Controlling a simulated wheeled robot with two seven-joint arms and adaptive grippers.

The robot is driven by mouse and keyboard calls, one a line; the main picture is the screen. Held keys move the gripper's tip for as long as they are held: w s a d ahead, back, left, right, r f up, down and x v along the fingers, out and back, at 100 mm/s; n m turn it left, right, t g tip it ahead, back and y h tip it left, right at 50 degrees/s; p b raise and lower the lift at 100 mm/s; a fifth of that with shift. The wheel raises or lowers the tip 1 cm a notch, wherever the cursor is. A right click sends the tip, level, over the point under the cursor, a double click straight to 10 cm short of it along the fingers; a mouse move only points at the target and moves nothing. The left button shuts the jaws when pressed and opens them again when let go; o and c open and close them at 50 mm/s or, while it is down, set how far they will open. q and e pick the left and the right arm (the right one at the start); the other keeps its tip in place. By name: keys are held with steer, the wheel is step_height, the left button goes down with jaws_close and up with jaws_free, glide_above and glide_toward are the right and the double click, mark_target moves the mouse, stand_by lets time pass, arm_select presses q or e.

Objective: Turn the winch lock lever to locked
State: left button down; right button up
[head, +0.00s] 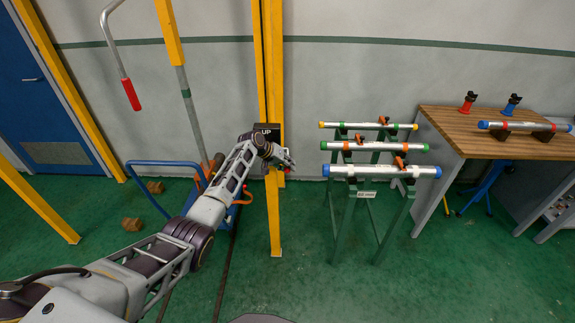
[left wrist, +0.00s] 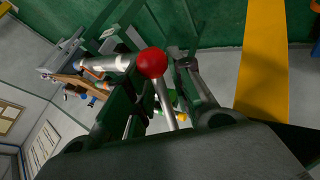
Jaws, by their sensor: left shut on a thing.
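The winch lock lever shows in the left wrist view as a metal rod with a red ball knob (left wrist: 152,63). My left gripper (head: 287,163) is at the yellow post, just below the black box marked UP (head: 267,128). In the left wrist view its two dark fingers stand on either side of the lever, and it is shut on the lever. The knob sticks out near the fingertips. In the head view my gripper hides most of the lever and the winch parts behind it. My right gripper is not in view.
The yellow post (head: 273,215) rises beside my left gripper. A green stand (head: 347,215) with several capped pipes is close to the right. A wooden workbench (head: 475,130) stands farther right. A red-gripped crank handle (head: 131,94) hangs at upper left. Green floor is open in front.

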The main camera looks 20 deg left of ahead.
arm_select(q)
steer(key=shift+r, duration=0.35)
stand_by(0.3)
steer(key=c, duration=1.5)
jaws_free()
steer(key=shift+o, duration=1.3)
steer(key=shift+s, duration=0.1)
steer(key=shift+f, duration=0.1)
steer(key=v, duration=1.2)
